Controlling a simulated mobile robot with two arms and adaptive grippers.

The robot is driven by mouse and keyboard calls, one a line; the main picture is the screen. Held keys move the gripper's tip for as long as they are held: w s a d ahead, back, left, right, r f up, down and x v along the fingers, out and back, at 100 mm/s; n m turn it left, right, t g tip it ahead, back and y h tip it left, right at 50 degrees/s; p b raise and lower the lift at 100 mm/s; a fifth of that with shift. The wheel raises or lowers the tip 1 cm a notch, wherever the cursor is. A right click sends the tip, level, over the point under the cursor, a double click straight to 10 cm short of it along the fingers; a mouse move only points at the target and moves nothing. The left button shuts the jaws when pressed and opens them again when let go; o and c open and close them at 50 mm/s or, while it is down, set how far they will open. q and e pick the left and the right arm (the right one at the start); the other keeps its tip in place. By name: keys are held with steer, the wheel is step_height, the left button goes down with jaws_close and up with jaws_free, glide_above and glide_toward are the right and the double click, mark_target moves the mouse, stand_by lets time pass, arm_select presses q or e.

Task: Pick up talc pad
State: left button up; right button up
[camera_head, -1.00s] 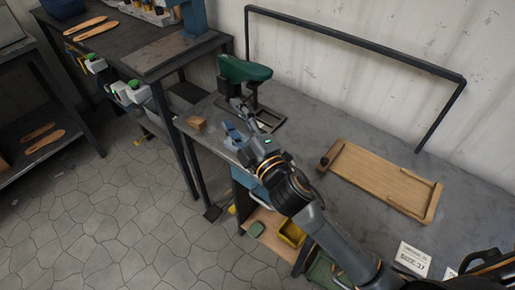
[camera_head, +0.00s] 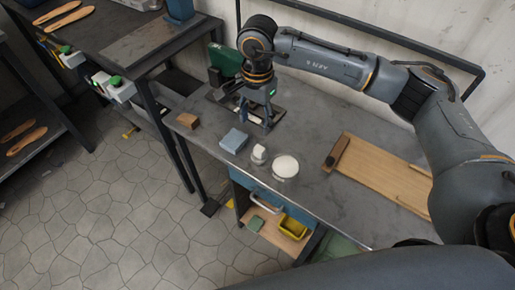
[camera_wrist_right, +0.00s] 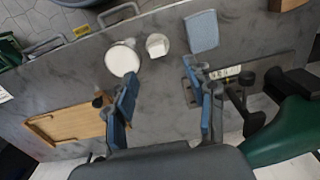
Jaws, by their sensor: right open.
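A round white pad (camera_head: 285,166), most likely the talc pad, lies flat near the front edge of the grey workbench. A short white cylinder-like piece (camera_head: 258,155) and a light-blue block (camera_head: 234,140) are just left of it. My right gripper (camera_head: 255,118) is above the bench, behind these things, pointing down, open and empty. In the right wrist view its blue fingers (camera_wrist_right: 163,97) are spread, with bare bench between them; the white pad (camera_wrist_right: 122,59), white piece (camera_wrist_right: 157,45) and light-blue block (camera_wrist_right: 201,31) lie beyond the tips. My left gripper is out of view.
A wooden tray (camera_head: 385,178) lies to the right and a small brown block (camera_head: 187,121) to the left. Below the bench front are a blue drawer (camera_head: 262,190) and a yellow bin (camera_head: 293,227).

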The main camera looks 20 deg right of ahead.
mark_target(259, 148)
steer(key=f, duration=0.2)
steer(key=f+p, duration=0.1)
steer(key=f, duration=0.5)
steer(key=shift+d, duration=0.35)
step_height(259, 148, down, 5)
steer(key=shift+d+p, duration=0.15)
steer(key=shift+p, duration=0.8)
steer(key=shift+f, duration=0.25)
jaws_close()
